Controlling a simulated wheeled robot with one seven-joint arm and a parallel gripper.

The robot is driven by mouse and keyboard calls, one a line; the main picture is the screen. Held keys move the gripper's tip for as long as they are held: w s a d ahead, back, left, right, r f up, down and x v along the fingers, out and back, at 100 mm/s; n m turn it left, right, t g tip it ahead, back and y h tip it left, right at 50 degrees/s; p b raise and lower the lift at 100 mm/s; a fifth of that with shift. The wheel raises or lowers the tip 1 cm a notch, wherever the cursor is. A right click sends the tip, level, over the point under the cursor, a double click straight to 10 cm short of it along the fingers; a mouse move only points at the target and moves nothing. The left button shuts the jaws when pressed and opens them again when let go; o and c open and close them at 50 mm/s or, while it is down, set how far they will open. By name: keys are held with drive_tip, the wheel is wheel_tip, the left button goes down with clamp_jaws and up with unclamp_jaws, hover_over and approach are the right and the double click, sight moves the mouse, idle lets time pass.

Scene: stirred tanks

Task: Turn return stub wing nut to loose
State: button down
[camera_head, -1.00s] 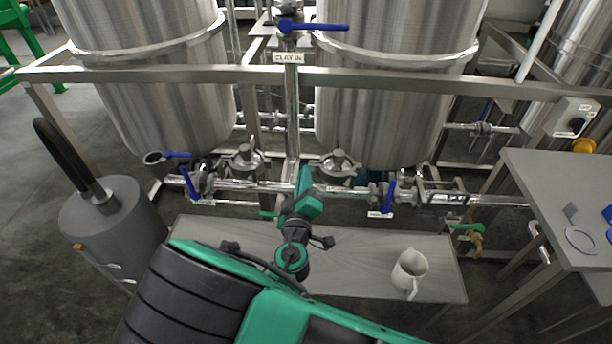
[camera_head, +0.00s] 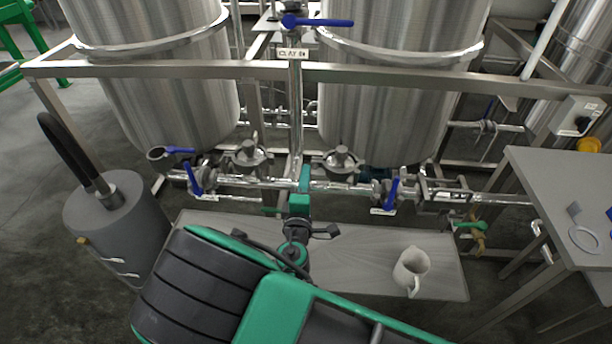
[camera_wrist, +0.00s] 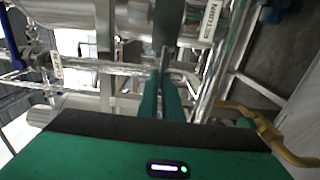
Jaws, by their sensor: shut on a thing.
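My gripper (camera_head: 304,182) reaches to the horizontal steel pipe (camera_head: 335,187) below and between the two tanks. In the wrist view its green fingers (camera_wrist: 166,85) are close together, shut on a thin metal piece (camera_wrist: 165,52) that looks like a wing of the return stub wing nut. The rest of the nut is hidden by the fingers, so its turn or looseness cannot be told. In the head view the nut is hidden behind my gripper.
Blue-handled valves stand left (camera_head: 195,180) and right (camera_head: 391,194) of my gripper on the pipework. A grey cylinder (camera_head: 118,232) with a black hose stands left, a table (camera_head: 560,190) right.

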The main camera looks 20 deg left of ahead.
drive_tip(key=shift+f, duration=0.1)
idle(0.3)
drive_tip(key=c, duration=2.2)
unclamp_jaws()
drive_tip(key=v, duration=1)
drive_tip(key=shift+s+d, duration=0.15)
drive_tip(key=shift+s, duration=0.2)
drive_tip(key=shift+w, duration=0.1)
